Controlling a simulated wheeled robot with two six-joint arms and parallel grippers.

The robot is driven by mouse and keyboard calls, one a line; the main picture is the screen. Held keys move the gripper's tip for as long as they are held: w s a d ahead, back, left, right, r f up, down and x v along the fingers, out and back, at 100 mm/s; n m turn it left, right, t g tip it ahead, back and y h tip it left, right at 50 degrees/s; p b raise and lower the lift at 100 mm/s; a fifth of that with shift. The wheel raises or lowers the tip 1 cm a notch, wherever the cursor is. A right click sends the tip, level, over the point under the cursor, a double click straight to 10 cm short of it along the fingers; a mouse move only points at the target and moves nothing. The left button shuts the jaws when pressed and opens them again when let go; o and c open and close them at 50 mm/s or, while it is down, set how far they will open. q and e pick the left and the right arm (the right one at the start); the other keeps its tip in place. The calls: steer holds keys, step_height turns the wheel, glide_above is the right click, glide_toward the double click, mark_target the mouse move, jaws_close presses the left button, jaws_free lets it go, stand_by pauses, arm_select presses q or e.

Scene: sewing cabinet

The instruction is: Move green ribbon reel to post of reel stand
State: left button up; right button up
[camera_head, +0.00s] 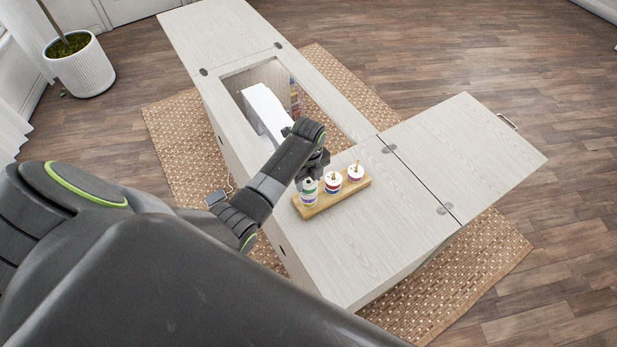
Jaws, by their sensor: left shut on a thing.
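The wooden reel stand (345,196) lies on the pale cabinet top and bears reels on a row of posts. The green ribbon reel (309,186) is at the left end of the stand, above a purple reel (308,199). My left gripper (311,179) is shut on the green reel, coming from behind; its fingers are small and partly hidden. I cannot tell whether the green reel touches the purple one. My right gripper is out of view.
Other reels stand on the middle post (333,183) and right post (355,173). A white sewing machine (267,112) sits in the cabinet opening behind my left forearm. The cabinet top (390,220) right of the stand is clear.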

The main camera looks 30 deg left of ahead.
arm_select(q)
steer(key=shift+f, duration=0.65)
steer(key=o, duration=1)
steer(key=shift+r, duration=0.15)
